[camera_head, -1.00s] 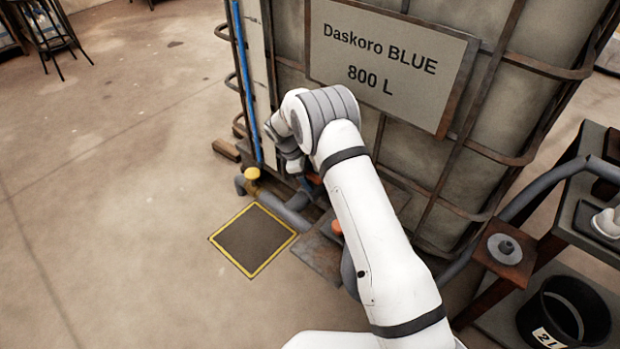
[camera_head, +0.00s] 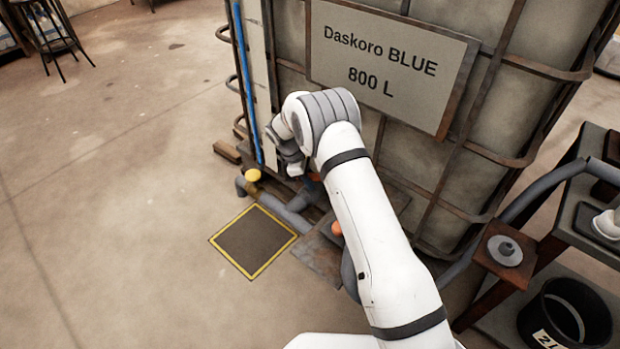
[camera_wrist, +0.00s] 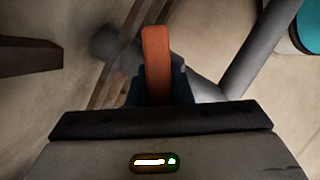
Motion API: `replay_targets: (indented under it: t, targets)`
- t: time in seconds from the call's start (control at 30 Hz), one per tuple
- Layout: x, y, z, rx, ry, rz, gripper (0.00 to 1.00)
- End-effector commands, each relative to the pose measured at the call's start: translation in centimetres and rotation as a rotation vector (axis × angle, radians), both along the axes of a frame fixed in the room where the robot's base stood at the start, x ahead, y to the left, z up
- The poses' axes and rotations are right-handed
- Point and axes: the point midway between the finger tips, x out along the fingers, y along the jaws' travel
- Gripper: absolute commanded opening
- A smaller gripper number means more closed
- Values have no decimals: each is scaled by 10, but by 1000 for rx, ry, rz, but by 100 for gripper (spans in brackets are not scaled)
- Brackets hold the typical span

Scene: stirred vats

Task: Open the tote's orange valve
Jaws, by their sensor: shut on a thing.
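The tote (camera_head: 470,80) is a large caged tank with a sign reading "Daskoro BLUE 800 L", in the head view. Its orange valve handle (camera_wrist: 156,60) stands upright in the picture in the wrist view, with a grey pipe beside and behind it. My gripper (camera_wrist: 160,88) is shut on the handle's lower part, one dark finger on each side. In the head view my arm hides most of the handle and my gripper. The valve body is largely hidden.
A yellow-topped fitting (camera_head: 252,176) sits on the grey pipe (camera_head: 285,212) left of my arm. A yellow-edged dark square (camera_head: 253,241) lies on the floor. At right stand a dark shelf (camera_head: 590,145) and a black bucket (camera_head: 565,312).

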Motion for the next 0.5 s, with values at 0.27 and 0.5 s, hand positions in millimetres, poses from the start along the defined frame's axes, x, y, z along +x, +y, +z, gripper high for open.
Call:
replay_targets:
  t: [0.27,0.5]
  targets:
    - [6,1,5,7,-18,26,0]
    - [7,2,7,7,-20,137,0]
